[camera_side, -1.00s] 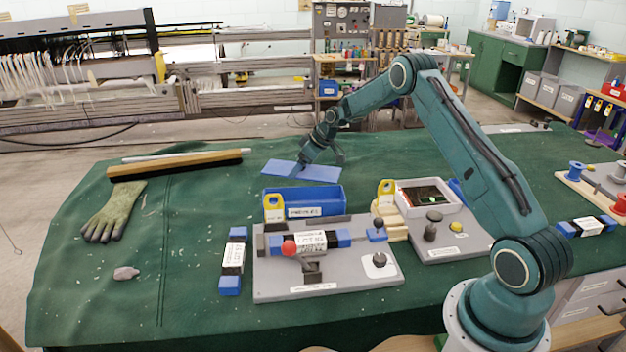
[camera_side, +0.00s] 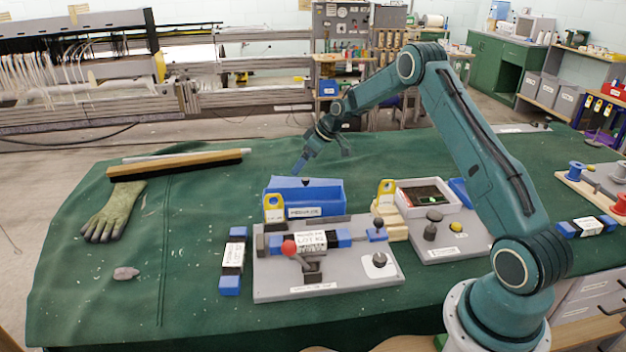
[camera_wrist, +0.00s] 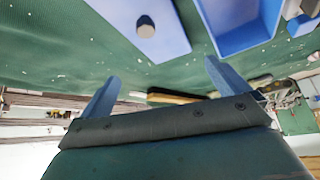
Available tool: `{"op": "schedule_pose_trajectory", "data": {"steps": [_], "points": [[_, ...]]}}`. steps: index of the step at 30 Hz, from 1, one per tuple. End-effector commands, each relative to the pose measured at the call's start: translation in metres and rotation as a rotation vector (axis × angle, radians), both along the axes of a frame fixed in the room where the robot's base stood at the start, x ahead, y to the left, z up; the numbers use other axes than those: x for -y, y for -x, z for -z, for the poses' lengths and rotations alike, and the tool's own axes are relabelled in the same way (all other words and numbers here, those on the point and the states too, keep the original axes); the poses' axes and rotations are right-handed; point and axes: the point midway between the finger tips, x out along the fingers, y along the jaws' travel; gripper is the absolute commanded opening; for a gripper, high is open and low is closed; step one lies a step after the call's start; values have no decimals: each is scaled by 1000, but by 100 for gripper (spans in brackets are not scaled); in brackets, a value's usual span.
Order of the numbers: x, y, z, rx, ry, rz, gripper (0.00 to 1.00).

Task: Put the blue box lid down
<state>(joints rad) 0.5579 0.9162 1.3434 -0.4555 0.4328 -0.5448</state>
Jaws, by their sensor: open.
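The blue box lid (camera_side: 285,182) lies on the green cloth just behind the blue box (camera_side: 330,198), which partly hides it in the side view. In the wrist view the lid (camera_wrist: 120,20) looks flat, with a dark round knob (camera_wrist: 147,26) on top, beside the open blue box (camera_wrist: 238,32). My gripper (camera_side: 322,157) is above and behind the lid in the side view, with its fingers apart. In the wrist view my gripper (camera_wrist: 165,80) has two blue fingers spread wide, with nothing between them and apart from the knob.
A grey fixture board (camera_side: 330,285) stands in front of the box. A white tray on a grey board (camera_side: 428,195) is to the right. A brush (camera_side: 180,164) and a glove (camera_side: 115,212) lie at left. The cloth between brush and box is clear.

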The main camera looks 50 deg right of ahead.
Motion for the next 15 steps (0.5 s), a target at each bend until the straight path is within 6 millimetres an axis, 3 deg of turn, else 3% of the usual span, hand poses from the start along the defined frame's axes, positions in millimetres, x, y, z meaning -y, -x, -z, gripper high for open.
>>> {"op": "schedule_pose_trajectory", "data": {"steps": [15], "points": [[12,40,-66,1,1,1,100]]}}
